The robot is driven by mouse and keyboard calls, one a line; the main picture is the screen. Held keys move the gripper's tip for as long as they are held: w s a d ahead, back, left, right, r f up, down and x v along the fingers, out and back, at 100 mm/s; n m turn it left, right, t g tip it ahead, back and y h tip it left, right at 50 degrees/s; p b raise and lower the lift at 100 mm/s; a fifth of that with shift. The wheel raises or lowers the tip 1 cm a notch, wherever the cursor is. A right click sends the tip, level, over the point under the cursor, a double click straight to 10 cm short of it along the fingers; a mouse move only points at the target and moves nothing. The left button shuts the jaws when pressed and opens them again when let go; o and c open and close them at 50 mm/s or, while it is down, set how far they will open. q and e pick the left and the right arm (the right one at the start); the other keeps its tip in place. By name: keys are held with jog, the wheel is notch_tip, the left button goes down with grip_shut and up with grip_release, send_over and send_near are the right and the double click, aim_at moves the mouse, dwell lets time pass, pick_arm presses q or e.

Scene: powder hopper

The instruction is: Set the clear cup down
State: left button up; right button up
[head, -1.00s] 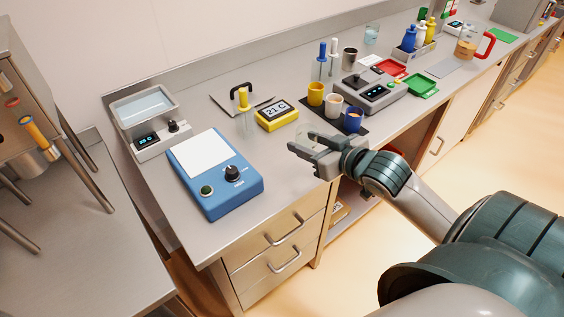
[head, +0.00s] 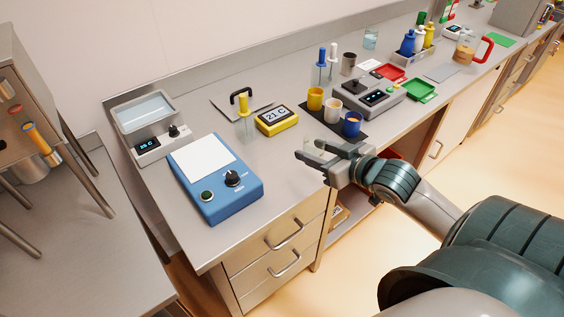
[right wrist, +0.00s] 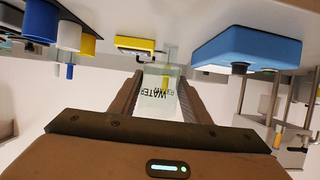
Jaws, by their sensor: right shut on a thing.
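The clear cup, with upside-down "WATER" lettering, shows in the right wrist view (right wrist: 160,92) between the fingers of my right gripper. My right gripper (head: 309,150) is shut on it at the front edge of the steel counter (head: 280,172). In the head view the cup (head: 316,153) is only a faint clear shape, mostly hidden by the fingers. I cannot tell whether its base touches the counter. My left gripper is not in view.
A blue hotplate (head: 221,192) stands left of the gripper. A yellow timer reading 21 C (head: 276,117) is behind. A dark mat (head: 326,126) with yellow, white and blue cups (head: 352,124) lies right and behind. Bare counter lies between hotplate and mat.

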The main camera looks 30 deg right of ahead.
jog(key=p, duration=0.3)
send_over(282, 169)
notch_tip(282, 169, down, 6)
jog(key=shift+r, duration=0.1)
jog(key=shift+f+p, duration=0.4)
jog(key=shift+f, duration=1.7)
jog(key=o, duration=1.1)
jog(key=shift+f, duration=0.1)
jog(key=shift+s, duration=0.1)
